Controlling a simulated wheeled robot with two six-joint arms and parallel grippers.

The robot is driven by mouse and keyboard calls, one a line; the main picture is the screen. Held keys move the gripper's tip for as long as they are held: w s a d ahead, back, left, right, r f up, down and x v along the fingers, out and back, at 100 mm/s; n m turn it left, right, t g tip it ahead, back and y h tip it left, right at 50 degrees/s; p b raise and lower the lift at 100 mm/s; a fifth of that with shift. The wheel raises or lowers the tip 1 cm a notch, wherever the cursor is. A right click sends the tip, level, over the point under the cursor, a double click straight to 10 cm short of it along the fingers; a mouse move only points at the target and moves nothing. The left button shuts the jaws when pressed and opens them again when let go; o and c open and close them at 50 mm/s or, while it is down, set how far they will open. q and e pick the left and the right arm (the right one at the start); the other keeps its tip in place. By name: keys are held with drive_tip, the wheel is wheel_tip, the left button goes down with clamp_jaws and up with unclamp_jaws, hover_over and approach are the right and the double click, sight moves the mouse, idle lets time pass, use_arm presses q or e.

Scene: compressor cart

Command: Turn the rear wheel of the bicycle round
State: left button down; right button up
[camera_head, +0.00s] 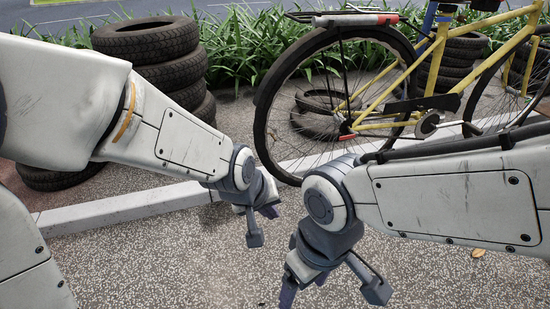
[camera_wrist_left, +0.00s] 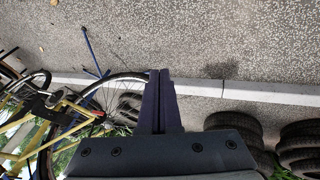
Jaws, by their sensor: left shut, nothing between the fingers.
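The yellow bicycle (camera_head: 395,90) stands at the upper right in the head view. Its rear wheel (camera_head: 262,138), with a black tyre and thin spokes, is at its left end. My left gripper (camera_head: 269,211) is shut and empty, low in front of the wheel's lower left edge and apart from it in the picture. In the left wrist view its fingers (camera_wrist_left: 158,72) are together, and the wheel (camera_wrist_left: 122,77) shows tilted behind and left of them. My right gripper (camera_head: 288,298) points down at the bottom edge; its fingertips are partly cut off.
A tyre stack (camera_head: 165,55) stands at the left, and more tyres (camera_head: 455,60) lie behind the bicycle. A pale kerb (camera_head: 120,208) crosses the ground. A blue stand (camera_wrist_left: 93,52) shows in the left wrist view. The speckled pavement (camera_head: 165,265) in front is clear.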

use_arm(q)
drive_tip(key=w+d+f+n+t+b, duration=0.3)
drive_tip(key=w+d+f+n+b, duration=0.15)
drive_tip(key=w+f+n, duration=0.45)
drive_tip(key=n+t+y+b, duration=0.9)
drive_tip(key=n+t+b, duration=0.3)
drive_tip(key=n, duration=1.3)
approach(269, 149)
drive_tip(key=shift+t+h, duration=0.3)
drive_tip(key=b+x, duration=0.1)
drive_tip(key=x, duration=0.1)
drive_tip(key=b+x, duration=0.1)
drive_tip(key=x, duration=0.2)
drive_tip(key=shift+w+a, duration=0.3)
drive_tip(key=r, duration=0.1)
drive_tip(key=r+b, duration=0.1)
drive_tip(key=shift+s+d+r, duration=0.1)
drive_tip(key=shift+d+r, duration=0.25)
drive_tip(key=shift+d, duration=0.05)
drive_tip(key=shift+d+r, duration=0.1)
drive_tip(key=shift+r, duration=0.6)
use_arm(e)
wheel_tip(269, 149, down, 23)
drive_tip(key=shift+r, duration=0.1)
